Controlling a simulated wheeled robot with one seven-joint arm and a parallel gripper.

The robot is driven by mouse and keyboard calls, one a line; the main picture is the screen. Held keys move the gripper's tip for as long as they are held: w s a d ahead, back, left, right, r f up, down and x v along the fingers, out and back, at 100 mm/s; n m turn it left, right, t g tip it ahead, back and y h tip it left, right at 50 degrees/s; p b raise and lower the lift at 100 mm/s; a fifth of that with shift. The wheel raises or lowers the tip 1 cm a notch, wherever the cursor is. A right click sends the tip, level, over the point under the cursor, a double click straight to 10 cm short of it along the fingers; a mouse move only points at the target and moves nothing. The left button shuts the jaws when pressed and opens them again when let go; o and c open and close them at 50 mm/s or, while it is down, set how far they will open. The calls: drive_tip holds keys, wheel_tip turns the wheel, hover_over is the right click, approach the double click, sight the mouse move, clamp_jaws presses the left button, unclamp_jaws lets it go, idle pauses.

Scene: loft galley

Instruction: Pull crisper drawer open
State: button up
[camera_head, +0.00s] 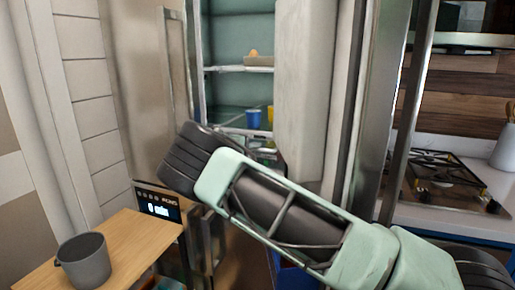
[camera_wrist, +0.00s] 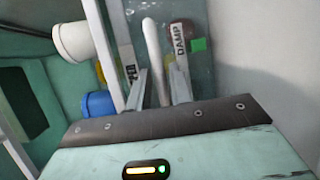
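The wrist view shows a clear crisper drawer front (camera_wrist: 197,78) with a label reading DAMP and a green patch beside it. A pale upright bar that looks like its handle (camera_wrist: 152,40) runs down between the fingers of my gripper (camera_wrist: 158,72). The two grey fingers stand apart, one on each side of the bar, with what look like narrow gaps. I cannot tell whether either finger touches it. A second label shows partly at the left. In the head view my arm reaches into the open fridge (camera_head: 237,88) and hides my gripper and most of the drawer area.
A blue cup (camera_head: 253,118) stands low in the fridge; a blue item (camera_wrist: 98,104) and a white round container (camera_wrist: 73,41) show left of my gripper. The fridge door (camera_head: 305,85) stands close beside my arm. A grey pot (camera_head: 84,260) sits on a wooden top.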

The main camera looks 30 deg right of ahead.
drive_tip(key=shift+x, duration=0.8)
clamp_jaws()
drive_tip(key=shift+a, duration=0.1)
drive_tip(key=s+a, duration=1.4)
drive_tip(key=a, duration=0.4)
unclamp_jaws()
